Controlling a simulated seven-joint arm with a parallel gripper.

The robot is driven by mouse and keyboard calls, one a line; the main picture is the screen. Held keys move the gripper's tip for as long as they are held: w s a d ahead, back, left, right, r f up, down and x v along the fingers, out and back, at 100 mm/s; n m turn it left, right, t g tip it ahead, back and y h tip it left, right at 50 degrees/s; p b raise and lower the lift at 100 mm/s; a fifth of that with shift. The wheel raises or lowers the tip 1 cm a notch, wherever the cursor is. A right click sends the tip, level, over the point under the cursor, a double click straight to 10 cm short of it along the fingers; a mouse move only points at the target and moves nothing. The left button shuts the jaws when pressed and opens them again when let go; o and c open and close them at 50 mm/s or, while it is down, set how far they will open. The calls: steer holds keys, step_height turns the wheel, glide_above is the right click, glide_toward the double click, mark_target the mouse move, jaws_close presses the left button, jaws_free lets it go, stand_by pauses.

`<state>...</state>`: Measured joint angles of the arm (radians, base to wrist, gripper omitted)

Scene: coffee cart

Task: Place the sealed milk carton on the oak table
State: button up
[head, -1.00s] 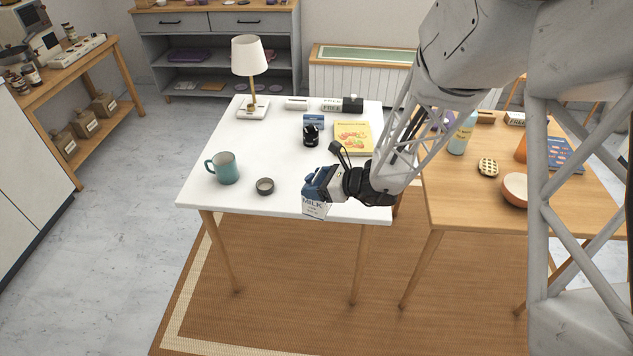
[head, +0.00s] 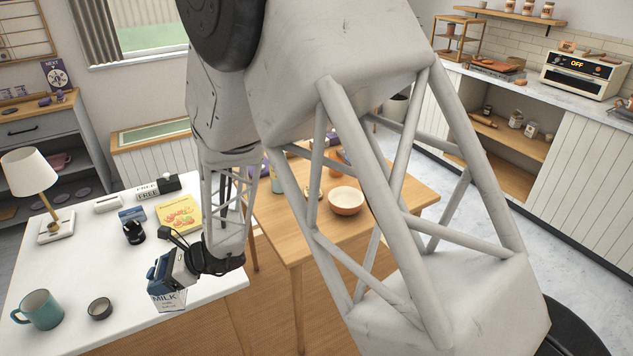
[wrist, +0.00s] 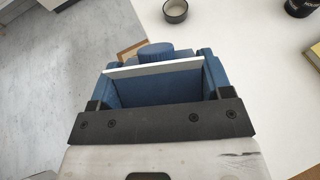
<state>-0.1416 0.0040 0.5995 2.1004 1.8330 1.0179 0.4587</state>
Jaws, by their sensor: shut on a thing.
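The milk carton (head: 168,299) is white with "MILK" lettering and a blue top. My gripper (head: 160,272) is shut on its upper part and holds it at the front edge of the white table (head: 75,283). In the wrist view the blue carton top with its round cap (wrist: 155,50) sits between my gripper's jaws (wrist: 155,85). I cannot tell whether the carton's base touches anything. The oak table (head: 277,222) stands to the right of the white table, partly hidden behind my arm.
The white table holds a teal mug (head: 40,309), a small dark bowl (head: 99,308), a lamp (head: 32,180), a black cup (head: 133,232) and a book (head: 180,214). An orange bowl (head: 346,201) stands on the oak table, whose front part looks clear.

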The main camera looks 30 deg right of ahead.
steer(key=w+d+m+t+h, duration=0.1)
steer(key=w+d+m+t, duration=0.1)
steer(key=d, duration=1.7)
steer(key=w+d+m+t+h, duration=0.2)
steer(key=d+m+t, duration=0.1)
steer(key=d, duration=1.6)
steer(key=shift+w+d+r, duration=0.15)
steer(key=shift+w+d, duration=0.05)
steer(key=shift+w, duration=0.05)
steer(key=shift+w, duration=0.1)
steer(key=w+d, duration=0.1)
steer(key=w, duration=0.6)
steer(key=w+d+f, duration=0.1)
steer(key=w+d, duration=0.1)
steer(key=w, duration=0.6)
steer(key=shift+w+d+f, duration=0.2)
steer(key=shift+d, duration=0.1)
steer(key=shift+f, duration=0.1)
steer(key=shift+f, duration=1.65)
steer(key=shift+f, duration=0.1)
